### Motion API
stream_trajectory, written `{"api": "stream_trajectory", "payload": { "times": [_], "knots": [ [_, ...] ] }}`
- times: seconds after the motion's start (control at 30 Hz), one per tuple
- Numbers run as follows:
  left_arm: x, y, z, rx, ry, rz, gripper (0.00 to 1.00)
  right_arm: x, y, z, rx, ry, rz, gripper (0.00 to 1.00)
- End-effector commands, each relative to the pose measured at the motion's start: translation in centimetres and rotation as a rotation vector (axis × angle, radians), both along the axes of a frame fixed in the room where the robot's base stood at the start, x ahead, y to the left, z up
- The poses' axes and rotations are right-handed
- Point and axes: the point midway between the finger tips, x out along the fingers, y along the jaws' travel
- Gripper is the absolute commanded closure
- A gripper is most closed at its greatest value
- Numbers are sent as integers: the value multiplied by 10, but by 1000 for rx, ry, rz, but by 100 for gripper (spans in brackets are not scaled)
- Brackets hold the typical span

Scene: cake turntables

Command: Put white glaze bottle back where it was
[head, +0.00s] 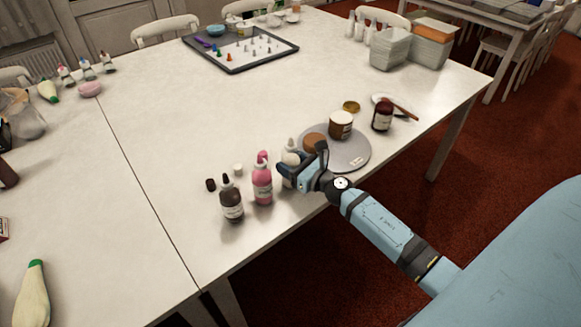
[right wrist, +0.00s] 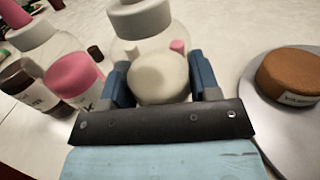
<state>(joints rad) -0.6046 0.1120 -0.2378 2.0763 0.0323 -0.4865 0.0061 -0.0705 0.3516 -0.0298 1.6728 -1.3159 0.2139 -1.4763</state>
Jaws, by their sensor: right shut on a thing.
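My right gripper (head: 291,172) is shut on the white glaze bottle (head: 290,150), between the pink bottle and the turntable. In the right wrist view the white glaze bottle (right wrist: 160,75) sits between the two blue fingers, its white contents showing through the clear wall. I cannot tell whether its base touches the table. A pink glaze bottle (head: 262,184) stands close on the left, and a dark brown bottle (head: 231,203) stands left of that. My left gripper is not in view.
A dark red jar (head: 382,117) stands beyond. Small caps (head: 238,169) lie behind the bottles. The table's middle (head: 190,120) is clear.

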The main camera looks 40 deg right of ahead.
Motion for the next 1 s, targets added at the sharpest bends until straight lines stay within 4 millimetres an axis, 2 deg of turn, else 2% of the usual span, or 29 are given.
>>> {"api": "stream_trajectory", "payload": {
  "times": [0.2, 0.37, 0.4, 0.5, 0.73, 0.87, 1.0],
  "knots": [
    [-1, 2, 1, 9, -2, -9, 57, 0, 0, 1, -1, -2, 1, 53],
    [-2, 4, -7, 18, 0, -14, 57, 0, 0, -4, 0, -2, 1, 53],
    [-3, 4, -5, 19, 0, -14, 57, 0, 0, -3, -1, -1, 1, 37],
    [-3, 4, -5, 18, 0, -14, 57, 0, 0, -3, -1, -1, 1, 18],
    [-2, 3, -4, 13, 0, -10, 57, 0, 0, -2, -1, -1, 1, 18],
    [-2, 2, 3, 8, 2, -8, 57, 0, 0, 4, -1, -1, 1, 18],
    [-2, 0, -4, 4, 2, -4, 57, -23, -6, -1, -1, 1, 1, 18]
  ]
}}
